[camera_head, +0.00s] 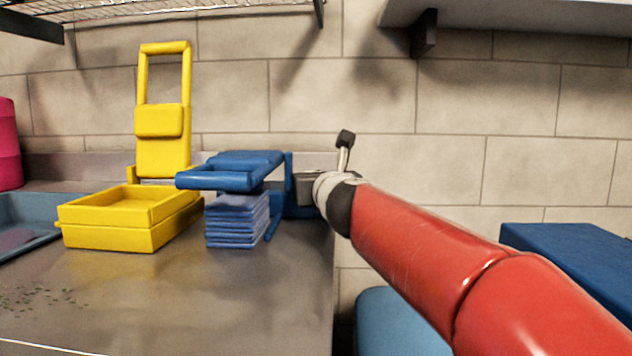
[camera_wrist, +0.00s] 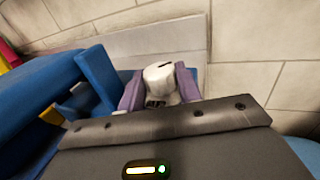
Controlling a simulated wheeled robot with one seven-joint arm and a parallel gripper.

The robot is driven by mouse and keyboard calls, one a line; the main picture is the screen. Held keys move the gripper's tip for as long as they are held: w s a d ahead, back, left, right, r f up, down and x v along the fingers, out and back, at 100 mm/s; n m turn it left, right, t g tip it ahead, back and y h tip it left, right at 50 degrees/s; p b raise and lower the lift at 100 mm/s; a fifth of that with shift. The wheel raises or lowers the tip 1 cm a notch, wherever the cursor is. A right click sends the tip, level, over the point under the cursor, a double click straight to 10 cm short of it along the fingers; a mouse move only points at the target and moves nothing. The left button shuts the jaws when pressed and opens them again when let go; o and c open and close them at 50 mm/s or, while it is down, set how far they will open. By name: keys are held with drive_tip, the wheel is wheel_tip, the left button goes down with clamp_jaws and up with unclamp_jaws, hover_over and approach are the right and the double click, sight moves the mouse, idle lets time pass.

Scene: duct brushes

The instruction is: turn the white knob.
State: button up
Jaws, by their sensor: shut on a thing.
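The white knob (camera_wrist: 159,77) shows in the wrist view, with a short dark mark on its top edge. My gripper (camera_wrist: 160,88) has its two purple fingers on either side of the knob and is shut on it. The knob sits by a blue frame, against the pale strip at the wall's foot. In the head view my gripper (camera_head: 308,188) reaches in from the right to the right side of the blue device (camera_head: 243,170). The knob cannot be made out there, hidden by the gripper and the frame.
A stack of blue pads (camera_head: 237,220) stands under the blue device. A yellow open box with a raised lid (camera_head: 130,215) is to its left, and a blue-grey tray (camera_head: 22,218) is at far left. Shelves hang above.

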drive_tip(key=shift+a+m+t+h+b, duration=0.2)
drive_tip(key=shift+m+t+h+b, duration=0.15)
drive_tip(key=shift+m+h, duration=1.4)
drive_tip(key=shift+n+h, duration=0.35)
drive_tip(key=o, duration=1)
drive_tip(key=shift+c, duration=0.2)
drive_tip(key=shift+s, duration=0.1)
drive_tip(key=shift+s, duration=0.1)
